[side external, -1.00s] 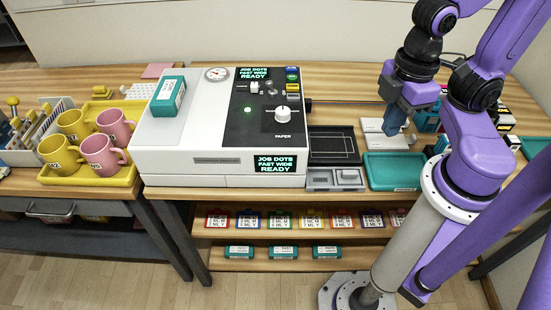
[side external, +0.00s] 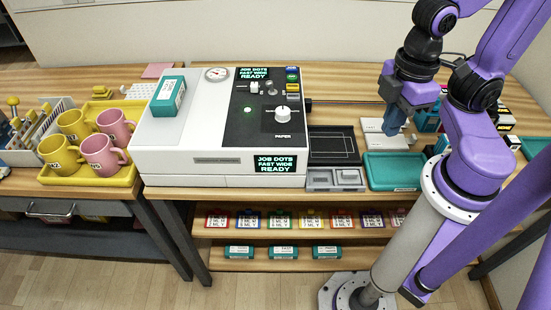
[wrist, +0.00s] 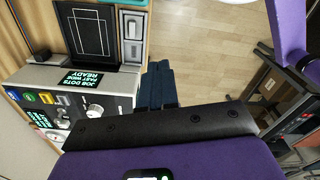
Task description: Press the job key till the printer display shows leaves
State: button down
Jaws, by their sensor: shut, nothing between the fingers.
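The white printer (side external: 200,135) has a black control panel. Its front display (side external: 276,164) reads JOB DOTS, FAST WIDE, READY, and the back display (side external: 254,73) carries the same text. The blue job key (side external: 291,70) is at the top of a column of coloured keys at the panel's back right; in the wrist view the blue key (wrist: 12,94) is at the far left. My gripper (side external: 393,128) is shut and empty, to the right of the printer and apart from the keys. Its dark blue fingers (wrist: 157,84) also show in the wrist view.
A pale flat block (side external: 373,127) lies under my gripper. A black tray (side external: 333,158) and a teal tray (side external: 393,184) sit right of the printer. A teal box (side external: 168,96) lies on the printer top. A yellow tray (side external: 110,181) with several mugs stands left.

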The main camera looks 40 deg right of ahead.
jog(key=shift+w, duration=0.1)
dwell(0.3)
jog(key=w+a+m+t+y, duration=0.1)
jog(key=w+a+y, duration=0.15)
jog(key=w, duration=0.65)
notch_tip(320, 180, up, 2)
jog(key=m+t+h, duration=0.3)
jog(key=t+h, duration=0.1)
jog(key=t, duration=0.4)
send_over(293, 70)
jog(key=shift+w+d+r+y, duration=0.1)
jog(key=shift+d+y, duration=0.1)
jog(key=shift+y, duration=0.05)
jog(key=shift+f, duration=4.45)
jog(key=shift+f, duration=0.15)
